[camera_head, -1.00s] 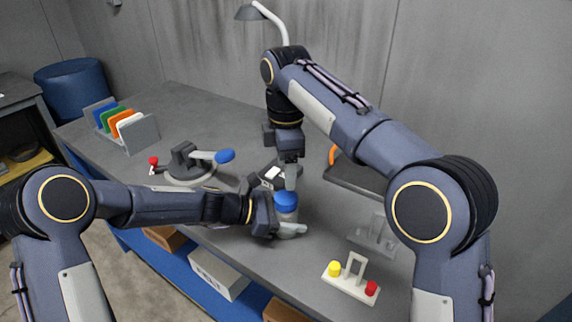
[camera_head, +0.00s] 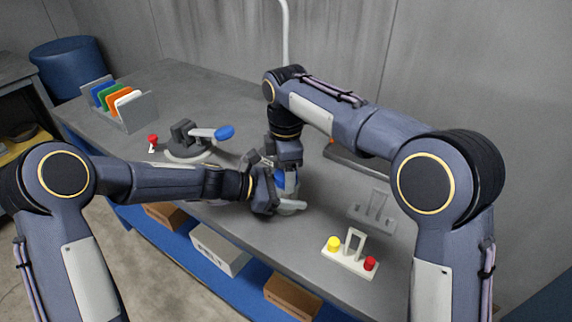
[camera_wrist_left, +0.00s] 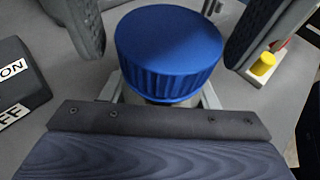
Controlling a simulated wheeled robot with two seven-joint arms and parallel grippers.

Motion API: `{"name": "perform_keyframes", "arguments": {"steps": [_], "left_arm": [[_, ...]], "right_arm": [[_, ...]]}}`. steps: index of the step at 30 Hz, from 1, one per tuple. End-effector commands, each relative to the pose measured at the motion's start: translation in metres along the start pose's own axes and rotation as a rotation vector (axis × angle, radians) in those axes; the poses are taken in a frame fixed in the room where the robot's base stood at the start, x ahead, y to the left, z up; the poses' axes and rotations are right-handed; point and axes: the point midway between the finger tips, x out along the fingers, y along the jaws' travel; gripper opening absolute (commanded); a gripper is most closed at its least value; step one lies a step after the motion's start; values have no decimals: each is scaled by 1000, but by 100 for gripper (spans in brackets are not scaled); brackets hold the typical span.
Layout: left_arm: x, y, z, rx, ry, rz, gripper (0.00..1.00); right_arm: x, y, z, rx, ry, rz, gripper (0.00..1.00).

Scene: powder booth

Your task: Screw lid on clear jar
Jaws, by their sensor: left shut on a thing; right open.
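The clear jar carries a ribbed blue lid (camera_head: 279,180), which sits on top of it and fills the middle of the left wrist view (camera_wrist_left: 168,50). The jar body is almost wholly hidden below the lid. My left gripper (camera_head: 284,203) is shut on the jar from the side, below the lid. My right gripper (camera_head: 283,170) comes down from above and is open. Its dark fingers stand on either side of the lid in the left wrist view, with gaps between them and the lid. Whether the lid is threaded down cannot be told.
A dark ON/OFF block (camera_wrist_left: 20,80) lies close to the jar. A toggle clamp with a blue handle (camera_head: 224,132) stands to the left. A white stand with yellow and red knobs (camera_head: 350,255) is at the front right. A rack of coloured panels (camera_head: 120,103) is at the far left.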

Motion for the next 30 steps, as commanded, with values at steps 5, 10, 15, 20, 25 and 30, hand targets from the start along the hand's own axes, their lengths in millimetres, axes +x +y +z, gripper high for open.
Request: {"name": "perform_keyframes", "arguments": {"steps": [5, 10, 15, 20, 25, 30], "left_arm": [[0, 0, 0, 1, 0, 0, 0], [0, 0, 0, 1, 0, 0, 0], [0, 0, 0, 1, 0, 0, 0], [0, 0, 0, 1, 0, 0, 0], [0, 0, 0, 1, 0, 0, 0], [0, 0, 0, 1, 0, 0, 0]], "right_arm": [[0, 0, 0, 0, 0, 0, 59], [0, 0, 0, 0, 0, 0, 37], [0, 0, 0, 0, 0, 0, 20], [0, 0, 0, 114, -1, 0, 20], [0, 0, -1, 483, -1, 1, 20], [0, 0, -1, 791, -1, 1, 20]]}}
